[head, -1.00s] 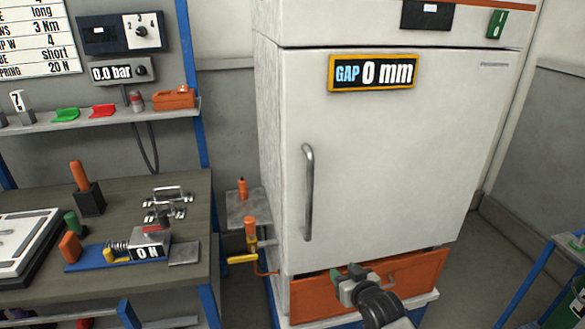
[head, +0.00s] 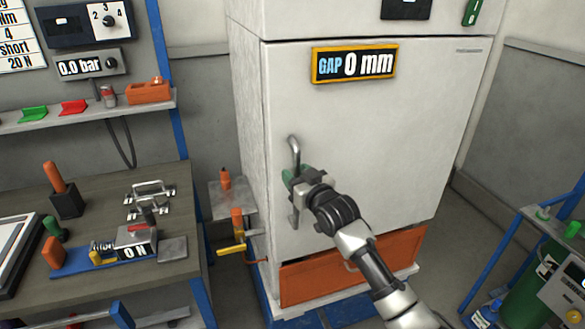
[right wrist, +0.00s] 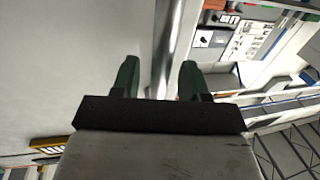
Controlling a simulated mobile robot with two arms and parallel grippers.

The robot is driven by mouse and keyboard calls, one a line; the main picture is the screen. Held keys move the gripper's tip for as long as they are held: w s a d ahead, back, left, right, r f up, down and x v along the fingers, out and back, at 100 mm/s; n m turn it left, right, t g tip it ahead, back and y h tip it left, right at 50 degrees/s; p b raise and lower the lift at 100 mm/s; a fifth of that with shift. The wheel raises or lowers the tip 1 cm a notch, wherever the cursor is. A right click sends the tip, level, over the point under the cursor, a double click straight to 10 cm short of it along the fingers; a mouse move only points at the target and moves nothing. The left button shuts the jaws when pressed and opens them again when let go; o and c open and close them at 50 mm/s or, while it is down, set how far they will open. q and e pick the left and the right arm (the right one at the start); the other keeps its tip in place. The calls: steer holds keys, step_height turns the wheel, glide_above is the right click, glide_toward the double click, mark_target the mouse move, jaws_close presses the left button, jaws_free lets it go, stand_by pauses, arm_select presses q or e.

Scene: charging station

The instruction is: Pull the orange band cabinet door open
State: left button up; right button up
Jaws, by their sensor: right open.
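The white cabinet door (head: 400,130) is shut above an orange band (head: 310,285) on the cabinet's lower front. A "GAP 0 mm" display (head: 354,65) is on the door. A vertical metal handle (head: 294,150) stands near the door's left edge. My right gripper (head: 297,178) is at the handle and hides its middle. In the right wrist view, the handle (right wrist: 166,45) runs between the green fingers of my open right gripper (right wrist: 158,78), with a gap on each side. My left gripper is not in view.
A workbench (head: 100,285) with a clamp fixture and tools stands left. A small side shelf with a yellow-handled valve (head: 232,250) sits by the cabinet's left side. A blue-framed cart (head: 525,245) with a green cylinder is at right. Floor between cabinet and cart is clear.

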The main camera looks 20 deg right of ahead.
steer(key=shift+x, duration=1.1)
